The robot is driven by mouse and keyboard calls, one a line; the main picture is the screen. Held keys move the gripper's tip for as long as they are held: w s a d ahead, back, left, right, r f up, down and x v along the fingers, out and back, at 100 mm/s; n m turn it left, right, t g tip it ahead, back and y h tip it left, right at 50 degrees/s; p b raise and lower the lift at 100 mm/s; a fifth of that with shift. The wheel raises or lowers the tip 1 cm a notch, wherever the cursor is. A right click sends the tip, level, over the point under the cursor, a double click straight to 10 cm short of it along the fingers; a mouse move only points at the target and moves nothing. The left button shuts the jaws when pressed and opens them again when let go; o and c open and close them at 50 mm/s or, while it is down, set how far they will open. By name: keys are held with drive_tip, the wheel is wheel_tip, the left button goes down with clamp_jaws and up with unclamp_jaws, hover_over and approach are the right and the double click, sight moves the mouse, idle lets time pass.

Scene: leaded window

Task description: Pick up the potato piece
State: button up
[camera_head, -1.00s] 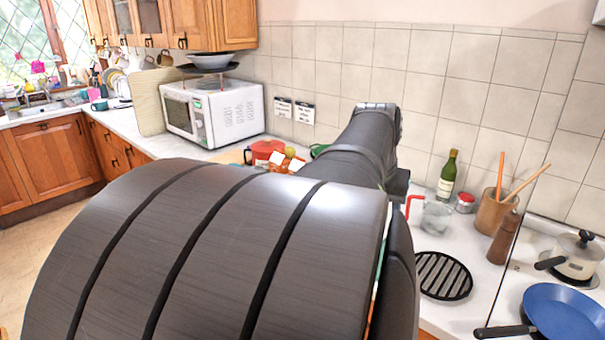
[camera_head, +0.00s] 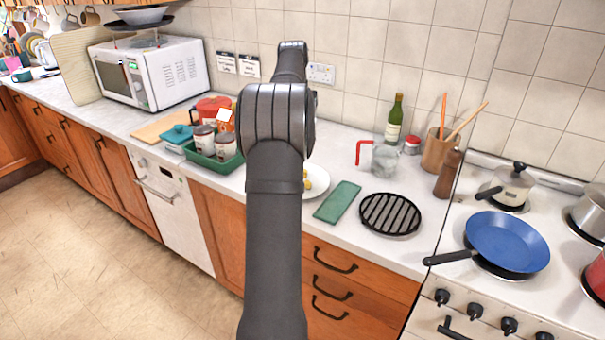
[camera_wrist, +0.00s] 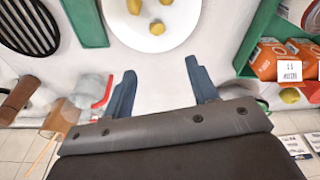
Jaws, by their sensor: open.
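Several small yellow potato pieces (camera_wrist: 157,28) lie on a white plate (camera_wrist: 185,40) at the top of the wrist view. One piece sits nearest to me, apart from the others. My gripper (camera_wrist: 162,82) is open and empty, its two blue-grey fingers spread just short of the plate's rim in that picture. In the head view the plate (camera_head: 320,187) and potato pieces (camera_head: 307,182) are partly hidden behind my arm. My gripper is hidden there too.
A green cloth (camera_head: 338,202) and a black round trivet (camera_head: 390,213) lie right of the plate. A green tray (camera_head: 203,163) with jars stands left. A glass jug (camera_head: 384,160), a wine bottle (camera_head: 394,118) and a blue pan (camera_head: 507,240) are farther right.

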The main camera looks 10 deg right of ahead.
drive_tip(key=f, duration=0.4)
drive_tip(key=w+f, duration=0.1)
drive_tip(key=f, duration=0.3)
drive_tip(key=d+f, duration=0.1)
drive_tip(key=f, duration=0.3)
drive_tip(key=shift+w, duration=0.35)
drive_tip(key=shift+w+d+f, duration=0.1)
drive_tip(key=shift+d+f, duration=0.05)
drive_tip(key=shift+f, duration=0.75)
drive_tip(key=shift+w+d+f, duration=0.1)
drive_tip(key=shift+d+f, duration=0.05)
drive_tip(key=shift+f, duration=0.75)
drive_tip(key=shift+d+f, duration=0.15)
drive_tip(key=shift+f, duration=0.75)
drive_tip(key=shift+c, duration=0.4)
drive_tip(key=c, duration=1)
